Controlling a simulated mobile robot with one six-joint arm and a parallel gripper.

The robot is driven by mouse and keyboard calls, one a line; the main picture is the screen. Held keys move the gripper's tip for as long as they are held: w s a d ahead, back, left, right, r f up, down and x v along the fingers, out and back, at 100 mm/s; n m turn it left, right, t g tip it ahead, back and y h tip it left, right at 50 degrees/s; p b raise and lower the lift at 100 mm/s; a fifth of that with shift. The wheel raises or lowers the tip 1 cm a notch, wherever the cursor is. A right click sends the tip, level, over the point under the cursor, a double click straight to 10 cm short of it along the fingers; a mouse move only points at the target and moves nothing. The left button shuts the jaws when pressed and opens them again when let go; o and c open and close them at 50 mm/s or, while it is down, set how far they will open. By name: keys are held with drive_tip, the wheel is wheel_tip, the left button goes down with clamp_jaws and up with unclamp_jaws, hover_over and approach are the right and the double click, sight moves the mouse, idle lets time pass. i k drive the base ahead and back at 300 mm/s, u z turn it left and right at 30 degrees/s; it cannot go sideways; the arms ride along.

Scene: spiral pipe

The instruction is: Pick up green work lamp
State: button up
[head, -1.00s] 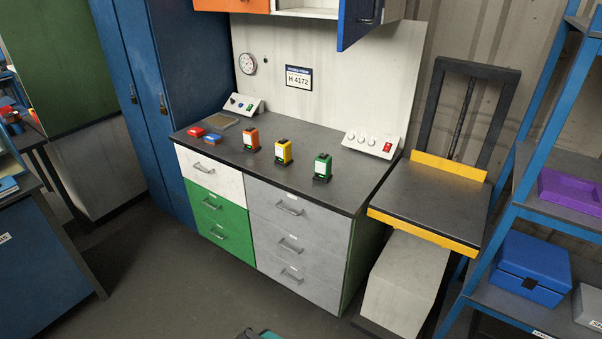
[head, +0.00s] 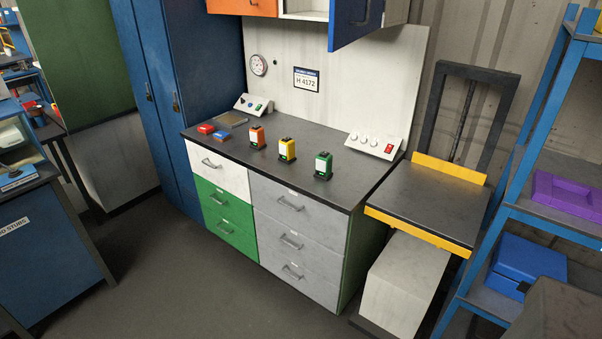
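The green work lamp (head: 323,166) stands upright on the dark top of the workbench (head: 300,184), near its front edge and toward the right. A yellow lamp (head: 287,150) and an orange lamp (head: 257,137) of the same shape stand in a row to its left. Nothing touches the green lamp. My gripper is not in view.
A control box (head: 373,144) stands at the bench's back right. Red (head: 206,129) and blue (head: 221,136) items lie at the left. A yellow-edged lift table (head: 425,205) and a blue shelf (head: 505,210) stand to the right. Floor (head: 200,285) in front is clear.

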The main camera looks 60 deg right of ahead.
sight(324, 160)
drive_tip(key=u, duration=0.75)
drive_tip(key=k, duration=1.4)
drive_tip(key=z, duration=0.55)
drive_tip(key=i, duration=1.4)
drive_tip(key=u, duration=0.15)
